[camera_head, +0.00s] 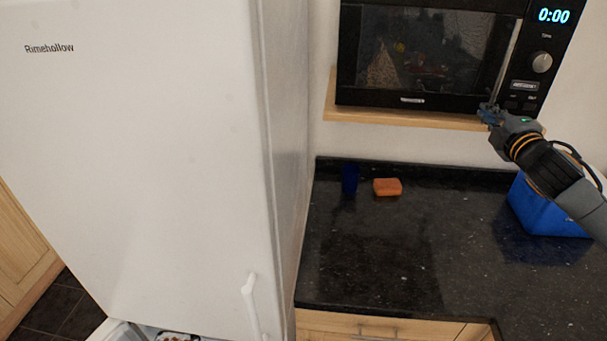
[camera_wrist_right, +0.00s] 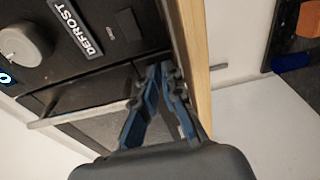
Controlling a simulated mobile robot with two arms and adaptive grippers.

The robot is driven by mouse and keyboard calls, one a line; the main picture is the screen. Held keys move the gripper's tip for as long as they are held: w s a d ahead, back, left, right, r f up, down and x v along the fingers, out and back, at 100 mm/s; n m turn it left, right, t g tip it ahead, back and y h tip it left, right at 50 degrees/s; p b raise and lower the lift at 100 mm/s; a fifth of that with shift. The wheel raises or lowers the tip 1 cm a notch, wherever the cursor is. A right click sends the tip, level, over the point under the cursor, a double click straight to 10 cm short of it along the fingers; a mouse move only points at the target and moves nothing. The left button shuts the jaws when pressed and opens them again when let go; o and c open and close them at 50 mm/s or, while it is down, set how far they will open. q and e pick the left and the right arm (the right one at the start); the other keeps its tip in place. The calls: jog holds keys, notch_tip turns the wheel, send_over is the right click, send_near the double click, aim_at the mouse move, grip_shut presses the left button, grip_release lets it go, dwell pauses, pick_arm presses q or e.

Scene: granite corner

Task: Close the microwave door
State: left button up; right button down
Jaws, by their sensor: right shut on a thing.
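The black microwave (camera_head: 430,50) sits on a wooden shelf at the top right of the head view. Its dark glass door looks flush or nearly flush with the control panel; I cannot tell whether a small gap is left. The silver door handle (camera_head: 508,60) runs along the door's right edge, and it also shows in the right wrist view (camera_wrist_right: 80,113). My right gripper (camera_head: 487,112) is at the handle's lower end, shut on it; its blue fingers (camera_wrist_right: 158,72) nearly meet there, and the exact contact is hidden. My left gripper is not in view.
The wooden shelf (camera_head: 400,118) edge runs just below the gripper. A white fridge (camera_head: 140,150) stands at left. On the dark granite counter (camera_head: 400,250) are a blue cup (camera_head: 349,180), an orange sponge (camera_head: 387,187) and a blue box (camera_head: 540,215) under my right arm.

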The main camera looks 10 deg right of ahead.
jog(key=shift+r, duration=0.6)
jog(key=f+v, duration=0.1)
jog(key=v, duration=1.1)
jog(key=shift+f, duration=0.15)
